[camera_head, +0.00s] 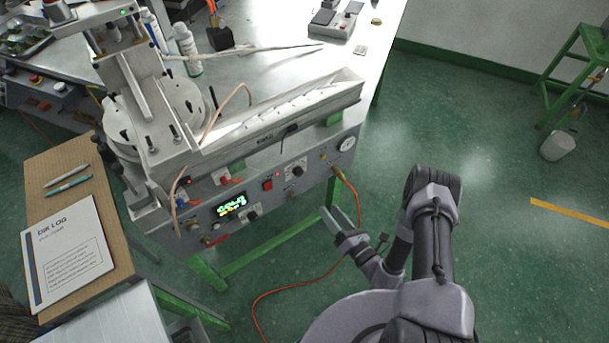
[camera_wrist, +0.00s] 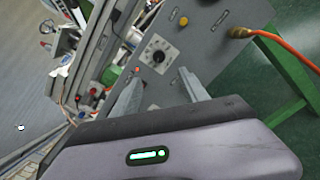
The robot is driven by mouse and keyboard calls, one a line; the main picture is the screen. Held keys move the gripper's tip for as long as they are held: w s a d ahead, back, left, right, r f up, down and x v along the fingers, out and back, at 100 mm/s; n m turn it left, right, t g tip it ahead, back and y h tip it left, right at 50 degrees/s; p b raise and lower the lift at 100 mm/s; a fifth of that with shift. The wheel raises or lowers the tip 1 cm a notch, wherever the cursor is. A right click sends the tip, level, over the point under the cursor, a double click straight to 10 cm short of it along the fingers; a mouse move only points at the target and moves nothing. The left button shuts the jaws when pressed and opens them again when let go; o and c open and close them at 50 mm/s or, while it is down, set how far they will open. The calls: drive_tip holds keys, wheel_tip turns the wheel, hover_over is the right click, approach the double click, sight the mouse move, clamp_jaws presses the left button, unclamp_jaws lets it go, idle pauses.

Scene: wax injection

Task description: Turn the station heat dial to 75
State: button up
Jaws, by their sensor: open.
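A black dial knob on a white scale plate (camera_head: 296,169) is on the front panel of the grey station. It also shows in the wrist view (camera_wrist: 158,56), just beyond my fingertips. Its scale numbers are too small to read. A second black knob (camera_head: 253,215) sits beside the lit display (camera_head: 229,207); I cannot tell from labels which knob is the heat dial. My gripper (camera_head: 336,215) is open and empty in front of the panel's right part. In the wrist view, my spread fingers (camera_wrist: 162,88) point at the panel, apart from the scaled dial.
A red switch (camera_head: 267,185) is left of the scaled dial. The orange cable hangs to the floor near my gripper. Green floor right of the station is open.

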sight(300, 174)
drive_tip(key=b+x, duration=0.3)
drive_tip(key=x, duration=1.2)
drive_tip(key=shift+w+a, duration=0.25)
drive_tip(key=shift+a, duration=0.1)
clamp_jaws()
